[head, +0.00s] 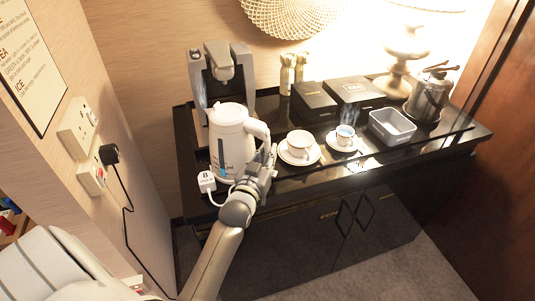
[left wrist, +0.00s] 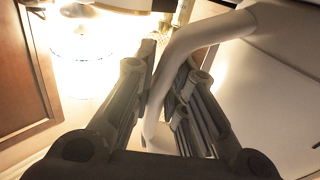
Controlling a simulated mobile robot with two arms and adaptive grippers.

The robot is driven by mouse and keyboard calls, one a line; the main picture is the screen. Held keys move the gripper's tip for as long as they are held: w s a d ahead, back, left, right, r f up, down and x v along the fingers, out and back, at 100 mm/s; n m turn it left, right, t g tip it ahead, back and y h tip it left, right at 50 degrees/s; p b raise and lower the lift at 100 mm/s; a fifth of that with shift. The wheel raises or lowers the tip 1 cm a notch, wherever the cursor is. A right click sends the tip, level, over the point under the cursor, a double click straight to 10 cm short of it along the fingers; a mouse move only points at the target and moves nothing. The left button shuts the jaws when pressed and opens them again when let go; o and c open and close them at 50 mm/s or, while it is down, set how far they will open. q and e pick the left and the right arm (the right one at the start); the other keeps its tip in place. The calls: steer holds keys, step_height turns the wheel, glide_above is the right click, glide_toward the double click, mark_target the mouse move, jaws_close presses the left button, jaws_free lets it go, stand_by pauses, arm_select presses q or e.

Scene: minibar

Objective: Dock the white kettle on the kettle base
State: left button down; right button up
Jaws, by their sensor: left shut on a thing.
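The white kettle (head: 227,138) is upright at the left end of the black counter, its handle toward the right. My left gripper (head: 264,162) is shut on the handle at the kettle's right side. In the left wrist view the handle (left wrist: 178,62) passes between the two fingers of the left gripper (left wrist: 165,85). I cannot make out the kettle base; the kettle and gripper cover that part of the counter. I cannot tell whether the kettle's bottom touches anything. My right gripper is not in view.
A coffee machine (head: 219,70) stands behind the kettle. Close to the right are a cup on a saucer (head: 299,147), a second cup (head: 345,134) and a grey bin (head: 391,128). Black boxes (head: 314,100) stand behind.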

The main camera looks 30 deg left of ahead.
arm_select(q)
steer(key=shift+r, duration=0.15)
steer(key=c, duration=1.7)
jaws_free()
steer(key=shift+s+d+f, duration=0.1)
steer(key=shift+s+f, duration=0.05)
steer(key=shift+f, duration=0.35)
steer(key=shift+r+p+v, duration=0.2)
steer(key=shift+p+v, duration=0.4)
steer(key=shift+v, duration=0.75)
steer(key=p+v, duration=0.3)
steer(key=v, duration=0.5)
steer(key=shift+s, duration=0.1)
